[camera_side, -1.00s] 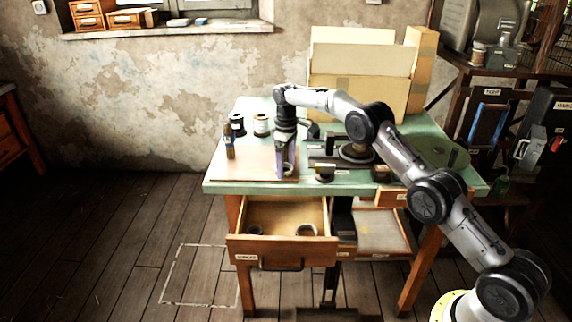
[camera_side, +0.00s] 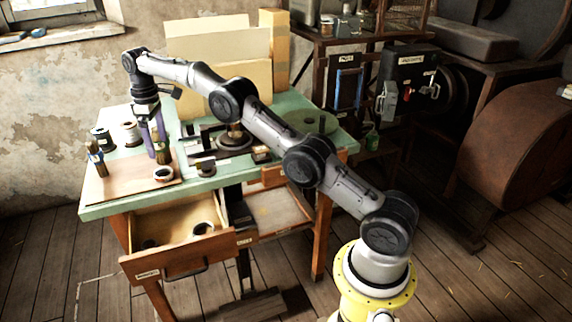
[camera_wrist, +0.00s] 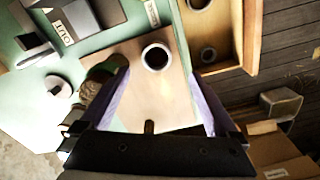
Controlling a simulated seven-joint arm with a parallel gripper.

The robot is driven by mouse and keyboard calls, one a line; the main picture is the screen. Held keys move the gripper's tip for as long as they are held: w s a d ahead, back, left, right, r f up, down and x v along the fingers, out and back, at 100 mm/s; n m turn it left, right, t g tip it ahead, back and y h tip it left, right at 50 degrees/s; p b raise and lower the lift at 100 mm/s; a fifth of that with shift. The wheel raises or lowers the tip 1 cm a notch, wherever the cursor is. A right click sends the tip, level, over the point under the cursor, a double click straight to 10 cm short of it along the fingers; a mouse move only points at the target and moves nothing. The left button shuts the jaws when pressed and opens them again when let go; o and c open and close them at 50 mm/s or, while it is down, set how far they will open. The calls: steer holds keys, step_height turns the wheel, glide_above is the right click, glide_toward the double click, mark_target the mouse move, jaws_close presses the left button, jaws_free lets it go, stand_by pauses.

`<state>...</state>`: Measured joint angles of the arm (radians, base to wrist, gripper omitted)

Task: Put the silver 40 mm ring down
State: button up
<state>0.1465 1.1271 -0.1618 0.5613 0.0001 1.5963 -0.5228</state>
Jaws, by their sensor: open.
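The silver ring (camera_side: 163,179) lies flat on the light wooden board (camera_side: 121,184) at the left of the green table. In the wrist view the ring (camera_wrist: 156,70) shows as a pale rim around a dark opening, with bare board (camera_wrist: 178,92) around it. My gripper (camera_side: 159,159) points down over the board, just behind the ring in the side view, with its purple fingers apart. In the wrist view its fingers (camera_wrist: 150,50) spread to either side of the ring, and nothing is held. The exact height of the fingertips is hard to tell.
An open drawer (camera_side: 172,259) below the table front holds two dark rings. A brown bottle-like item (camera_side: 97,160) stands at the board's left, with two spools (camera_side: 103,139) (camera_side: 131,134) behind. The press (camera_side: 233,140) stands to the right, and cardboard boxes (camera_side: 215,40) at the back.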

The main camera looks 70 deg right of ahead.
steer(key=s+a+r+m+t, duration=0.1)
steer(key=s+a+r, duration=0.2)
steer(key=s+r, duration=0.65)
steer(key=s+a+r+m+t, duration=0.1)
steer(key=s+a+r+t, duration=0.15)
steer(key=s+r, duration=0.7)
steer(key=s+a+f, duration=0.1)
steer(key=s+f, duration=0.2)
steer(key=s, duration=0.6)
steer(key=s+a+f+m+t, duration=0.1)
steer(key=s+f, duration=0.2)
steer(key=s, duration=0.6)
steer(key=s+a+f+m+t, duration=0.1)
steer(key=s+f, duration=0.3)
steer(key=s, duration=0.4)
steer(key=shift+s+a, duration=0.35)
steer(key=shift+s, duration=0.05)
steer(key=shift+o, duration=0.3)
